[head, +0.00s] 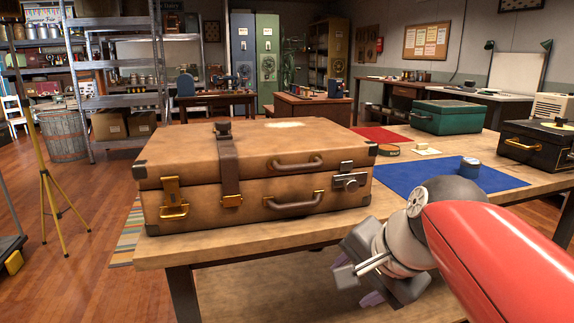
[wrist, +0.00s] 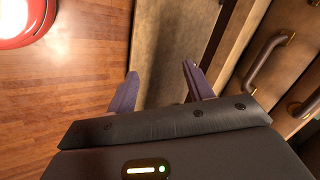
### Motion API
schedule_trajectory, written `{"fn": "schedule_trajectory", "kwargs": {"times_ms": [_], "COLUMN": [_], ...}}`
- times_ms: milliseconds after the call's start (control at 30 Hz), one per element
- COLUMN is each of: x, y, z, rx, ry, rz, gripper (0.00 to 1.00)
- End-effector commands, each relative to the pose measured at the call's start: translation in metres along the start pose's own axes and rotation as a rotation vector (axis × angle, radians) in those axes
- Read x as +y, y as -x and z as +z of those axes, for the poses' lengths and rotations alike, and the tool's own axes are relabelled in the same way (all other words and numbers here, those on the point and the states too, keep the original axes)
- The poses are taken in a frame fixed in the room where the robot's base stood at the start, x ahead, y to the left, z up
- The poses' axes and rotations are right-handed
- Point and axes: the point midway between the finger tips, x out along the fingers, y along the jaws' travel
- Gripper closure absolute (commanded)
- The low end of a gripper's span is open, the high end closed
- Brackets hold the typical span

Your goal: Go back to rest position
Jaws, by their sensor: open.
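My gripper (head: 362,285) is in front of the table's near edge, low and right of centre in the head view. In the wrist view its two purple fingers (wrist: 158,88) are spread apart with nothing between them. A tan suitcase (head: 250,172) lies shut on the wooden table (head: 300,236), to the left of and beyond my gripper. Its dark strap, brass latches and brown handles face me. Its front and handles also show at the right of the wrist view (wrist: 270,65). My gripper is apart from the suitcase.
On the table's right are a blue mat (head: 425,180) with a small blue jar (head: 470,167), a green case (head: 455,117) and a black case (head: 535,147). A yellow tripod (head: 45,170) and metal shelves (head: 115,75) stand left. Wooden floor (head: 90,265) is open left of the table.

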Motion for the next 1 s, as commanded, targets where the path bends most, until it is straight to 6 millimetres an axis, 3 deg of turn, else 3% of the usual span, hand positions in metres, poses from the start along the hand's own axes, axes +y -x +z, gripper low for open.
{"fn": "schedule_trajectory", "kwargs": {"times_ms": [33, 100, 200, 300, 400, 1000], "x": [0.031, 0.066, 0.105, 0.127, 0.137, 0.137], "y": [-0.006, -0.016, -0.027, -0.034, -0.037, -0.037], "z": [0.012, 0.021, 0.030, 0.035, 0.037, 0.037], "rx": [0.033, 0.065, 0.085, 0.090, 0.091, 0.091], "ry": [0.165, 0.385, 0.634, 0.793, 0.861, 0.861], "rz": [0.047, 0.112, 0.184, 0.230, 0.249, 0.249], "gripper": [0.48, 0.48, 0.48, 0.48, 0.48, 0.48]}}
